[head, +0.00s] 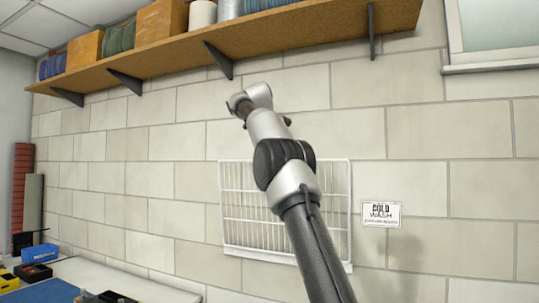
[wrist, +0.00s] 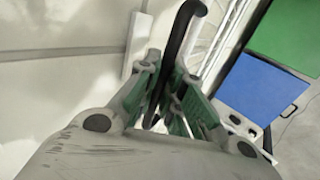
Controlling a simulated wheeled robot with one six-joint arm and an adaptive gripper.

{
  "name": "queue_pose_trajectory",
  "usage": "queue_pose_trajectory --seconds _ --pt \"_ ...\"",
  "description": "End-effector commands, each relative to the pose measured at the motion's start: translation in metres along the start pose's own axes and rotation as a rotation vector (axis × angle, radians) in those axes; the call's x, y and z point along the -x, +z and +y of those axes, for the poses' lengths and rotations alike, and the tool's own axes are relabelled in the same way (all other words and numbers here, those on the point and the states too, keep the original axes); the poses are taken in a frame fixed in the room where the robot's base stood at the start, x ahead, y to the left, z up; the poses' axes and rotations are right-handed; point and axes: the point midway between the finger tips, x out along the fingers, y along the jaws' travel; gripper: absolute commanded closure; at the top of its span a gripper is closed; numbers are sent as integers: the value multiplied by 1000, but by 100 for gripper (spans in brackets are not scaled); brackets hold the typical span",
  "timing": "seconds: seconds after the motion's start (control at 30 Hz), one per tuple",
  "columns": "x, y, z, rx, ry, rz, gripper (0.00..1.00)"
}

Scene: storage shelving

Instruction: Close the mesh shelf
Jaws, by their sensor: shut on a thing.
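The mesh shelf (head: 222,203) is a white wire panel with a rectangular frame. In the head view it stands upright in front of the block wall, and any gap to the wall is hard to tell. My arm crosses in front and hides its middle. My gripper's fingers are hidden in the head view. In the wrist view my gripper (wrist: 162,92) is shut on a dark curved bar (wrist: 183,30) that runs between its green-lined fingers. White wires of the mesh shelf (wrist: 212,42) run just right of the bar. Whether the bar joins the shelf is unclear.
A wooden wall shelf (head: 300,30) on black brackets hangs above, carrying boxes and rolls. A bench (head: 120,280) with small boxes lies lower left. Blue (wrist: 262,90) and green (wrist: 285,35) panels show in the wrist view.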

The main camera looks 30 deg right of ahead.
Motion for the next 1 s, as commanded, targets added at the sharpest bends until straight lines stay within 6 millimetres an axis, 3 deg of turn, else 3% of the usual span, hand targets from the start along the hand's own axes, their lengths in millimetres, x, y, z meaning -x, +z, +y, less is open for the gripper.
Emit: queue_pose_trajectory --seconds 0.37,0.4,0.5,1.0 --pt "0 0 1 0 0 1 100" --pt "0 0 0 0 0 1 85" --pt "-1 0 0 0 -1 1 68" --pt "-1 0 0 1 -2 0 68"
